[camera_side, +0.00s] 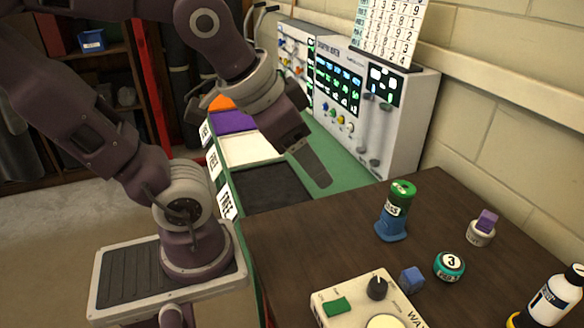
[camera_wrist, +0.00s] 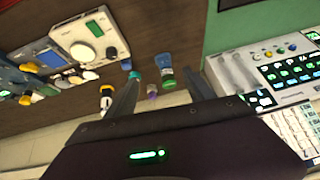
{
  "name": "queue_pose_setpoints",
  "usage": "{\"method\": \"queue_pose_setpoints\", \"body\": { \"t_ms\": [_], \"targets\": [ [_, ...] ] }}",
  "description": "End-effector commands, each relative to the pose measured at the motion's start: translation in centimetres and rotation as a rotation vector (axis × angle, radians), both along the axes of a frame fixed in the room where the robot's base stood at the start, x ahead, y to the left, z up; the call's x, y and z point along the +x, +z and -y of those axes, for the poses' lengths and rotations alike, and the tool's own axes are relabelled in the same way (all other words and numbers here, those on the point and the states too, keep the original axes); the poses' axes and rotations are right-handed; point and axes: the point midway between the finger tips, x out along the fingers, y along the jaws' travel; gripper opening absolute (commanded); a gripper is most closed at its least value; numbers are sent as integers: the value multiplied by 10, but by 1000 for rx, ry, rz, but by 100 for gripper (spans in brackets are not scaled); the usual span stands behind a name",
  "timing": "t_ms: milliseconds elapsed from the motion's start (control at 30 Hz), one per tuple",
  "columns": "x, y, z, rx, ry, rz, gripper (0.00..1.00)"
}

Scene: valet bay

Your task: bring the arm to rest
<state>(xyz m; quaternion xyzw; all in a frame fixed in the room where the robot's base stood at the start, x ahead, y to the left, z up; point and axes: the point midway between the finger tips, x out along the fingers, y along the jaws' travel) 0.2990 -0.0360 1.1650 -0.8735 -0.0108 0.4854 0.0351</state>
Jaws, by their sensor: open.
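My gripper (camera_side: 312,168) hangs at the end of my bent arm in the side view, in the air over the near end of the green bench. It points down and to the right. Only one finger shows clearly there. In the wrist view my gripper (camera_wrist: 162,88) shows two dark fingers spread apart with nothing held between them. The green canister in a blue base (camera_side: 393,213) stands on the dark brown table, right of the gripper and apart from it. The canister also shows in the wrist view (camera_wrist: 165,76), beyond the fingers.
The brown table (camera_side: 320,235) holds a white dial box (camera_side: 345,307), a blue cube (camera_side: 411,279), a round teal tin (camera_side: 449,266), a purple cube (camera_side: 487,220) on a small jar, and a white bottle (camera_side: 555,297). White instrument panels (camera_side: 405,125) stand along the wall, behind the gripper.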

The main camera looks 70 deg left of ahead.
Motion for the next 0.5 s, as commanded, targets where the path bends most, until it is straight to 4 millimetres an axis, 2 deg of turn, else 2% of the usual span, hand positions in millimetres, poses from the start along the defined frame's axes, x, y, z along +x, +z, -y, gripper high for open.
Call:
{"method": "queue_pose_setpoints", "body": {
  "t_ms": [33, 133, 500],
  "targets": [
    [-20, -2, 4, -32, 12, -22, 62],
    [-41, -7, 10, -69, 17, -59, 62],
    [-43, -7, 10, -73, 18, -66, 62]
  ]
}}
